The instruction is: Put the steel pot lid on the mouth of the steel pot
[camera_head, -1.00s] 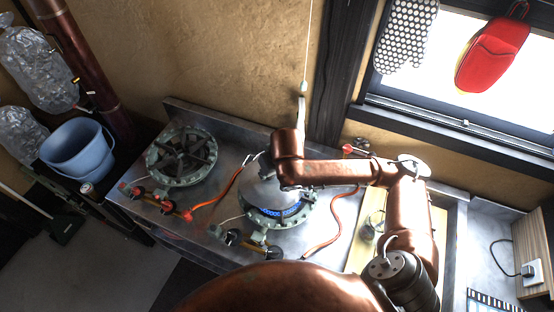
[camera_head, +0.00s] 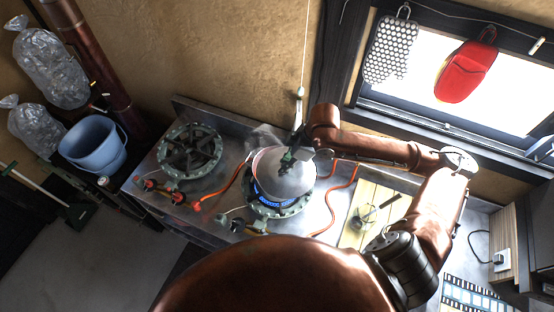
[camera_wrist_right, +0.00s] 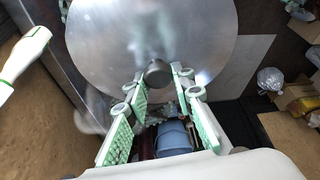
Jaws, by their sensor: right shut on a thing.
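The steel pot lid (camera_head: 294,183) is a shiny disc above the lit front burner in the head view. In the right wrist view the lid (camera_wrist_right: 110,40) fills the upper middle, with its dark knob (camera_wrist_right: 158,73) between the fingertips. My right gripper (camera_head: 288,160) is shut on this knob; its green pads (camera_wrist_right: 157,88) show in the wrist view. The steel pot cannot be told apart from the lid in the head view, so I cannot tell whether they touch. My left gripper is not in view.
Blue flame (camera_head: 266,199) burns under the lid, with faint haze behind it. A second burner (camera_head: 190,150) stands empty at left. Orange hoses (camera_head: 340,200) cross the steel counter. A wooden board (camera_head: 362,222) lies at right, and a blue bucket (camera_head: 92,146) stands far left.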

